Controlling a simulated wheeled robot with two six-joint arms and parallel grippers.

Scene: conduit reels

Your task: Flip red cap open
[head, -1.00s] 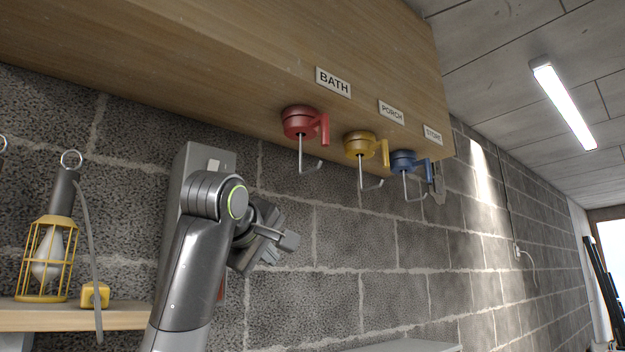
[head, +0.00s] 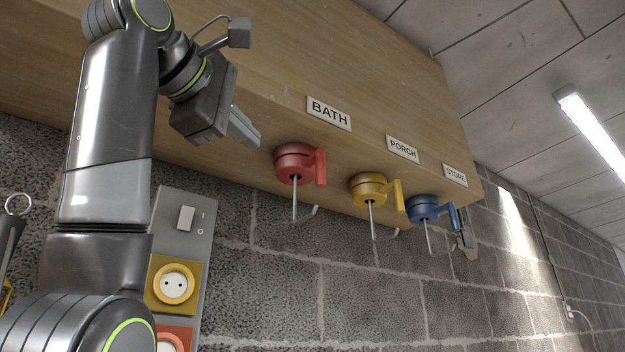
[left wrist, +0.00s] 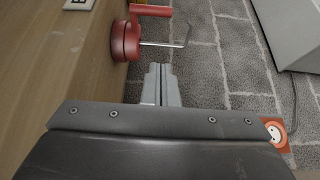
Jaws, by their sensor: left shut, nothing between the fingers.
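The red cap (head: 293,163) is a round red fitting with a flat red tab on its right, under the BATH label (head: 329,113) on the wooden box. A thin metal hook hangs below it. My left gripper (head: 245,130) is shut and empty, up and left of the red cap, with a small gap between. In the left wrist view the red cap (left wrist: 124,40) is at the upper left, with its tab and hook pointing right; the shut fingers (left wrist: 162,80) are below and right of it there.
A yellow cap (head: 368,187) under PORCH and a blue cap (head: 423,208) under STORE hang to the right, each with a hook. The wooden box (head: 270,60) is above. A switch and socket panel (head: 190,215) is on the block wall. The space below the caps is clear.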

